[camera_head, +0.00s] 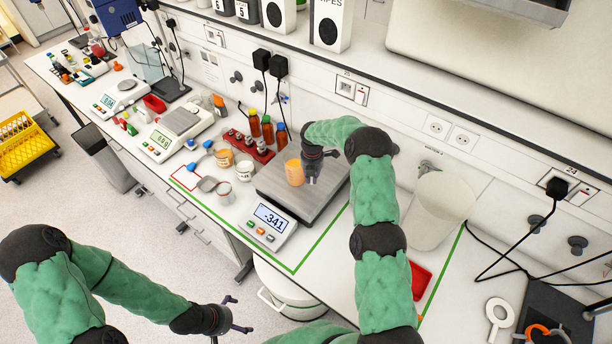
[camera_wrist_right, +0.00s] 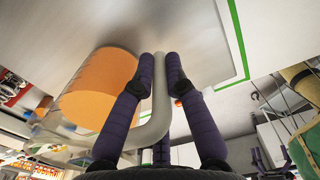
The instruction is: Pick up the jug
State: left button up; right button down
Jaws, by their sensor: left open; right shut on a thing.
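The jug (camera_head: 295,172) with orange juice is at the steel plate of the large scale (camera_head: 325,195); I cannot tell whether it touches the plate. My right gripper (camera_head: 312,175) is at the jug's right side. In the right wrist view the jug (camera_wrist_right: 95,90) is close on the left, and the fingers of my right gripper (camera_wrist_right: 160,75) are shut on its pale handle (camera_wrist_right: 158,115). The scale display reads -341. My left gripper (camera_head: 235,315) is open and empty, low in front of the bench.
Small jars (camera_head: 245,170) and a red rack (camera_head: 248,146) with bottles stand left of the scale. A white bucket (camera_head: 440,208) and a red tray (camera_head: 420,280) are to the right. Smaller scales stand further left. The wall is close behind.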

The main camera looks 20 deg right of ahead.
jog(key=shift+w+r, duration=0.1)
jog(key=shift+r, duration=0.35)
notch_tip(320, 180, up, 2)
jog(key=shift+r+b, duration=0.2)
jog(key=shift+b, duration=0.2)
jog(key=s+a+r+b, duration=0.4)
jog(key=s+a+r, duration=0.5)
jog(key=a, duration=0.1)
jog(key=shift+s+a+r, duration=0.15)
jog(key=shift+s+r, duration=0.15)
